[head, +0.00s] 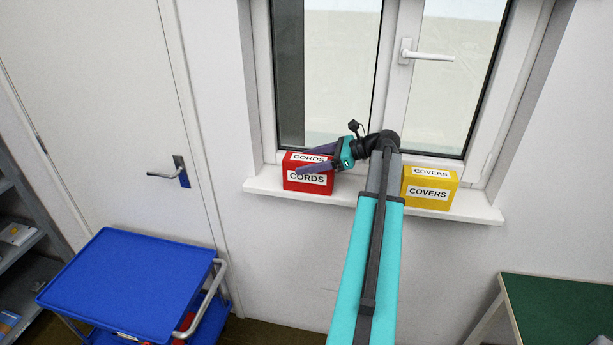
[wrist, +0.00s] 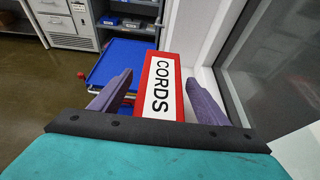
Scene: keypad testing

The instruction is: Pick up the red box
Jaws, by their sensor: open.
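The red box (head: 307,185) with white "CORDS" labels stands upright on the windowsill, left of my arm in the head view. In the wrist view the red box (wrist: 151,75) shows its labelled top between my two purple fingers. My gripper (head: 308,166) is open, with its fingers reaching left at the box, one at the far side and one across the front. In the wrist view my gripper (wrist: 160,95) has one finger on each side of the box, with a visible gap on the left. I cannot tell whether the right finger touches it.
A yellow "COVERS" box (head: 428,188) stands on the windowsill (head: 470,211) to the right. The window (head: 440,85) with its handle (head: 430,56) is close behind. A blue cart (head: 130,280) stands at lower left, and a green-topped table (head: 560,310) at lower right.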

